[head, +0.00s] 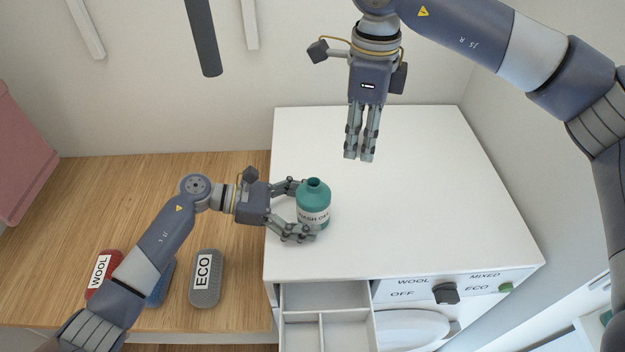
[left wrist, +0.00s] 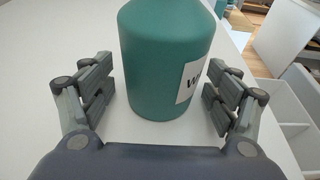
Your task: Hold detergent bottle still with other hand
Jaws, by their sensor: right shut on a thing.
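The teal detergent bottle (head: 313,205) stands upright on the white top (head: 410,220) near its left edge. Its neck is open at the top, and its white label is partly covered. My left gripper (head: 306,211) is open around the bottle, one finger on each side. In the left wrist view the bottle (left wrist: 165,60) stands between the spread fingers (left wrist: 160,92), with a gap on both sides. My right gripper (head: 361,157) hangs fingers down above the white top, behind and right of the bottle.
An open drawer with compartments (head: 325,298) sticks out below the front edge. A dial (head: 446,293) and a green button (head: 505,288) are on the front panel. On the wooden counter (head: 120,190) lie a grey ECO container (head: 205,285), a red WOOL one (head: 100,275) and a blue one.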

